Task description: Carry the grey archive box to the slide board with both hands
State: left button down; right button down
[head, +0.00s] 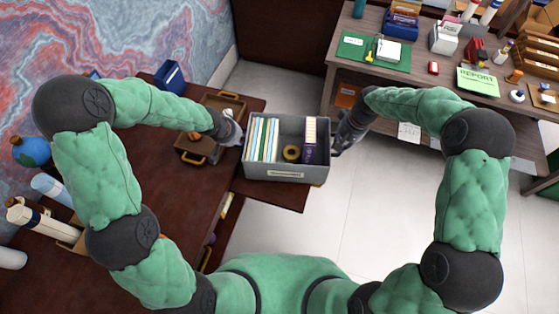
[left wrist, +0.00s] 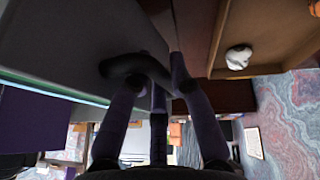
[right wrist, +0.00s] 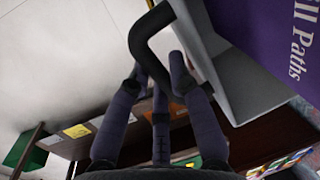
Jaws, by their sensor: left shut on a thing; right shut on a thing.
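The grey archive box (head: 286,172) hangs between my two grippers in the head view, level, with books and folders and a dark yellow roll inside. My left gripper (head: 236,136) is shut on the box's left handle; the dark handle (left wrist: 135,66) shows between its fingers in the left wrist view. My right gripper (head: 337,140) is at the box's right side, shut on the right handle (right wrist: 150,40), seen in the right wrist view. The box is over or just above a pulled-out brown board (head: 272,194) at the desk's edge; I cannot tell whether they touch. I cannot identify the slide board for certain.
The brown desk (head: 130,215) at left bears a brown case (head: 195,150) beside my left gripper and a blue holder (head: 169,75). A shelf table (head: 350,56) at back right holds a green mat and several stationery items. Pale floor (head: 375,210) lies open at right.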

pick_arm(q)
jog(key=shift+w+f, duration=0.1)
jog(key=shift+f, duration=0.05)
pick_arm(e)
jog(key=shift+f, duration=0.15)
